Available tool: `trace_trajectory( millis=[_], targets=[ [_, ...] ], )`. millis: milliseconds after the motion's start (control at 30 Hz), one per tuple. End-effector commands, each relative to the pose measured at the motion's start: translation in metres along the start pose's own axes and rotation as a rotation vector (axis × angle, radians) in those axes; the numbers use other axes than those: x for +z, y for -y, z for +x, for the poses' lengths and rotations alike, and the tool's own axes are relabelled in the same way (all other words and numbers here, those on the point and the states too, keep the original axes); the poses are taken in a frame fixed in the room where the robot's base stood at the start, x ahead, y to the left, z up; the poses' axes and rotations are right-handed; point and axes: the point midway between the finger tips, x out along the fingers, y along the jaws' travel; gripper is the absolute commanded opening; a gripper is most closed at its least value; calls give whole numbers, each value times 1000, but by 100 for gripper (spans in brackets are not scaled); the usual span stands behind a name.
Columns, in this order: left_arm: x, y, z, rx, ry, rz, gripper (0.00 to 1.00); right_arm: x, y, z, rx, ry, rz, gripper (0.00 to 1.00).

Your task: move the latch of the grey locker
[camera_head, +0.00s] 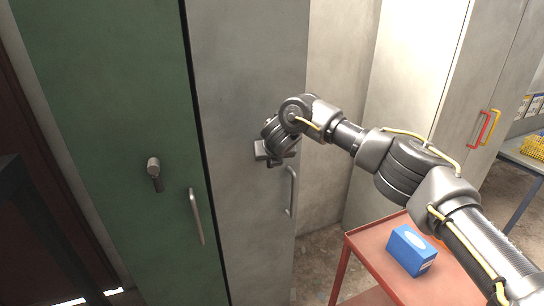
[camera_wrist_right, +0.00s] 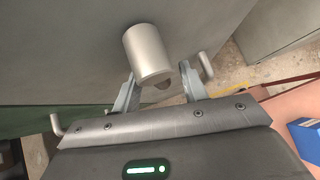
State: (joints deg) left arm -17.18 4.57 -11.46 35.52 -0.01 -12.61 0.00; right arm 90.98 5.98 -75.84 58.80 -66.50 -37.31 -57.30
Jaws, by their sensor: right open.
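The grey locker (camera_head: 245,60) stands in the middle of the head view, with a vertical bar handle (camera_head: 292,190) on its door. My right gripper (camera_head: 268,155) is at the door, just above and left of that handle, and mostly covers the latch there. In the right wrist view the latch (camera_wrist_right: 147,50) is a light grey metal cylinder standing out from the door. The open fingers of my right gripper (camera_wrist_right: 158,90) lie on either side of its near end. I cannot tell whether they touch it. My left gripper is not in view.
A green locker (camera_head: 100,80) with its own latch (camera_head: 154,170) and handle (camera_head: 196,216) adjoins on the left. A red table (camera_head: 375,258) with a blue box (camera_head: 411,250) stands below my right arm. Another grey locker (camera_head: 410,90) stands on the right.

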Motion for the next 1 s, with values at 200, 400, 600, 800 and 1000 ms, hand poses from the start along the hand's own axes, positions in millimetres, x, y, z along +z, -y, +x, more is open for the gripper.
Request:
trace_trajectory(
  millis=[200,400,600,800,1000],
  targets=[
    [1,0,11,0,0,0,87,0,0,-23,2,5,-2,43],
    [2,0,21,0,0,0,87,2,-1,-67,2,7,-7,43],
    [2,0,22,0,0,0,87,2,0,-97,0,7,-5,43],
    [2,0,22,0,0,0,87,0,0,-106,-1,1,-2,43],
    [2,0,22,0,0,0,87,0,0,-107,-1,-1,-1,43]
  ],
)
